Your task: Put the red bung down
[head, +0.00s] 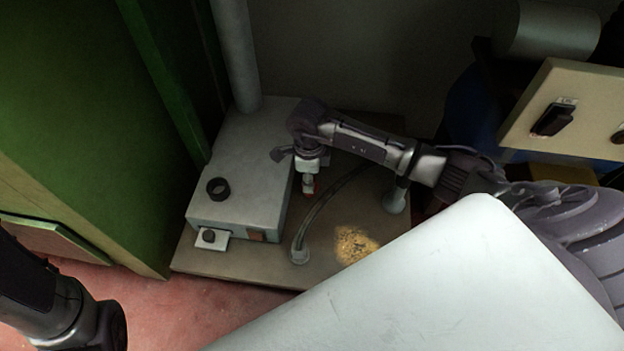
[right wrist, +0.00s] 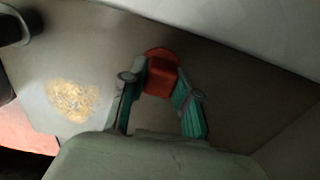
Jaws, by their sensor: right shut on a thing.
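The red bung (right wrist: 161,77) is between the fingertips of my right gripper (right wrist: 160,88) in the right wrist view, and the gripper is shut on it.
A grey box (head: 240,160) with a black ring (head: 218,189) on top stands left of my right gripper. A curved hose (head: 320,210) and a yellowish patch (head: 355,245) are on the board. A green cabinet (head: 90,120) stands at the left.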

